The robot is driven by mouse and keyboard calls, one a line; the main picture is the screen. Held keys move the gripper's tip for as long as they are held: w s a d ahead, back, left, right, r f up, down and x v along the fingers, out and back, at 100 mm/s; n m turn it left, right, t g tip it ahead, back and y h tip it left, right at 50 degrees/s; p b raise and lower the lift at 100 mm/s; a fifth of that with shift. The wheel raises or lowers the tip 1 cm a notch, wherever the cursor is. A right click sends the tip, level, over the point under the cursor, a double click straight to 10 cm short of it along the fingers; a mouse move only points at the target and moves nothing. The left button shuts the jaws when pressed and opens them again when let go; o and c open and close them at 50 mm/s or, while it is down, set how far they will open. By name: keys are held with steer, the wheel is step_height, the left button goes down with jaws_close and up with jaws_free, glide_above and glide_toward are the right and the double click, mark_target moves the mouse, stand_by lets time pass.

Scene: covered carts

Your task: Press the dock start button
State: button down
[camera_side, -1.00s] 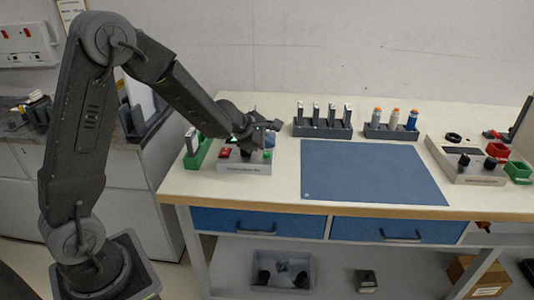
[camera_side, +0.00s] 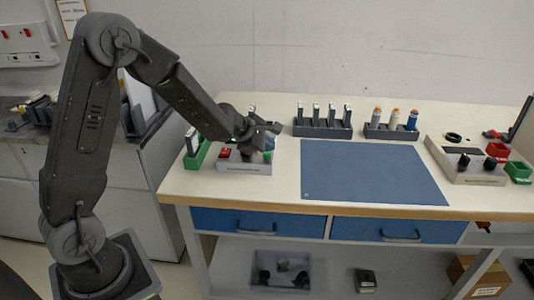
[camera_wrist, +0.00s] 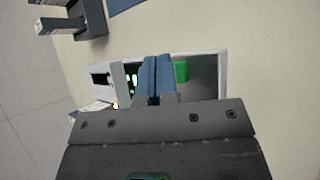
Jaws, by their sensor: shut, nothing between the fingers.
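The dock (camera_side: 238,169) is a low grey-white box at the left front of the bench, with a red button (camera_side: 225,153) on its left and a green button at its right. In the wrist view the green button (camera_wrist: 181,71) sits on the dock's dark panel (camera_wrist: 207,72), just right of my blue fingertips. My gripper (camera_wrist: 157,60) is shut and empty, over the dock. The fingers appear beside the green button, not over its middle; contact cannot be told. In the side view my gripper (camera_side: 266,145) largely hides the dock's right part.
A green holder (camera_side: 197,157) stands left of the dock. A dark rack (camera_side: 322,128) and a bottle rack (camera_side: 390,132) stand behind the blue mat (camera_side: 372,172), which is clear.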

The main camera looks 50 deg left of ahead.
steer(key=shift+f, duration=0.4)
stand_by(0.5)
steer(key=shift+r, duration=0.8)
steer(key=shift+r, duration=0.1)
steer(key=shift+r, duration=2.45)
step_height(320, 180, up, 7)
glide_above(267, 154)
steer(key=shift+d, duration=0.1)
